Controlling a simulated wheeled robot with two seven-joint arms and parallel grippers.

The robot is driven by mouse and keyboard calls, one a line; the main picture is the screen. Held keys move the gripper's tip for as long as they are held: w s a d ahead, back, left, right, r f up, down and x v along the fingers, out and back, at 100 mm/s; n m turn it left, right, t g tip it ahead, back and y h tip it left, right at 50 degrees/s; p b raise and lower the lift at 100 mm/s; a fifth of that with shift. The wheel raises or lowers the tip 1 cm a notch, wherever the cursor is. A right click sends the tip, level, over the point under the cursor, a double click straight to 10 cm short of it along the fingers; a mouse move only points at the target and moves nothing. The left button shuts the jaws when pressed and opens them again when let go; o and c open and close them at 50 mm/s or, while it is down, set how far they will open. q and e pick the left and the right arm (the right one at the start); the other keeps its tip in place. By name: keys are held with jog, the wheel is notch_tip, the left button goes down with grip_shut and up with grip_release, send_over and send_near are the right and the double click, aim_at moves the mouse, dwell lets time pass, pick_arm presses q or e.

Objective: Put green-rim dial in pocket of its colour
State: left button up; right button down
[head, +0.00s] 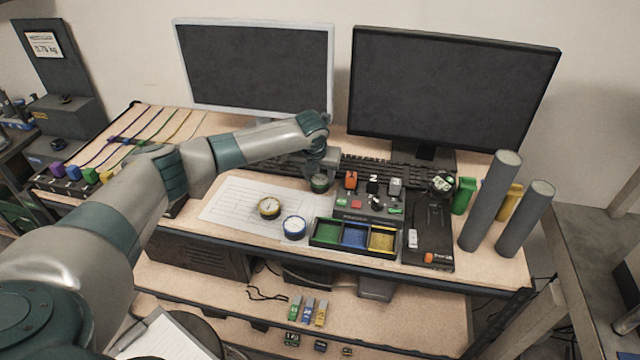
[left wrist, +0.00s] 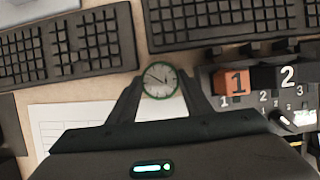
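The green-rim dial (head: 319,184) has a white face and sits at my left gripper's tips, between the paper sheet and the switch panel. In the left wrist view the dial (left wrist: 160,80) is face up between the two fingers of my left gripper (left wrist: 160,88), which meet its rim on both sides with no clear gap. Whether it is lifted off the desk is hard to tell. The pocket tray (head: 367,253) stands at the desk's front, with a green pocket (head: 328,232) at left, a blue one (head: 355,236) and a yellow one (head: 382,239). My right gripper is out of view.
A yellow-rim dial (head: 269,207) and a blue-rim dial (head: 294,227) lie on or by the paper sheet (head: 240,198). The switch panel (head: 368,200) stands behind the tray. Keyboards and two monitors are behind. Grey cylinders (head: 490,201) stand at right.

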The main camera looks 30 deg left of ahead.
aim_at(319, 180)
pick_arm(q)
jog(key=shift+r, duration=0.15)
jog(key=shift+c, duration=0.7)
jog(key=shift+r, duration=0.2)
notch_tip(319, 180, up, 9)
jog(key=b, duration=0.3)
jog(key=shift+r+b, duration=0.2)
jog(key=shift+b, duration=0.15)
jog(key=shift+d, duration=0.15)
